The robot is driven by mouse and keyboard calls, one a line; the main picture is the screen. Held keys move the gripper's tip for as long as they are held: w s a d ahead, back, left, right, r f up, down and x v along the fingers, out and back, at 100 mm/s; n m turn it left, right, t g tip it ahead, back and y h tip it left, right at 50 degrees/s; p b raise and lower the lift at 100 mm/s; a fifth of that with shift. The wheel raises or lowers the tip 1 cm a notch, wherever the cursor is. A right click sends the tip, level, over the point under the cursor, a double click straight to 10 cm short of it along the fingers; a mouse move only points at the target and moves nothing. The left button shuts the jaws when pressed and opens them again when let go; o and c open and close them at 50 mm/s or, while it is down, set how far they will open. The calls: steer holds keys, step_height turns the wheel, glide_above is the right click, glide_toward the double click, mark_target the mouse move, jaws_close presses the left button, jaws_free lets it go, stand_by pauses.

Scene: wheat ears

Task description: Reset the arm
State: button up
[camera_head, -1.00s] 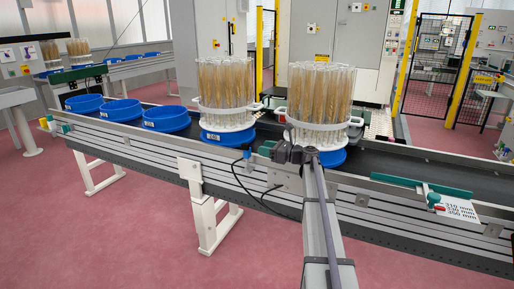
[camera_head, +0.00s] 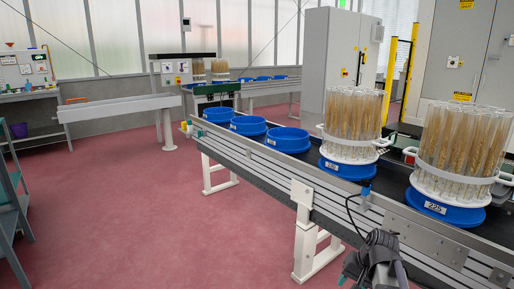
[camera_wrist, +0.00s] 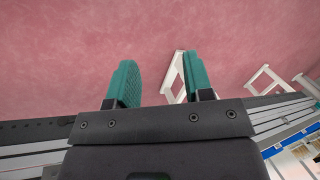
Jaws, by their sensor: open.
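My gripper (camera_wrist: 161,80) shows in the wrist view with its two green ridged fingers spread apart. Nothing is between them, and pink floor shows behind. Two white racks full of wheat ears in clear tubes, one nearer the middle (camera_head: 352,115) and one at the right (camera_head: 461,148), stand upright in blue round trays on the conveyor (camera_head: 262,163). My gripper is apart from both racks.
Several empty blue trays (camera_head: 287,139) sit farther left along the conveyor. White conveyor legs (camera_wrist: 176,73) and the conveyor's edge show in the wrist view. Grey cabinets (camera_head: 333,55) stand behind. A green-grey shelf (camera_head: 12,205) stands at the left edge. The pink floor (camera_head: 120,215) between is clear.

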steer(key=s+a+n+g+h, duration=0.25)
steer(key=s+a+n, duration=0.25)
steer(key=s+a, duration=0.55)
step_height(320, 180, up, 26)
steer(key=p, duration=2.6)
steer(key=shift+w+f+t+h, duration=0.15)
steer(key=shift+t+h, duration=0.2)
steer(key=shift+t, duration=0.1)
steer(key=shift+p, duration=0.3)
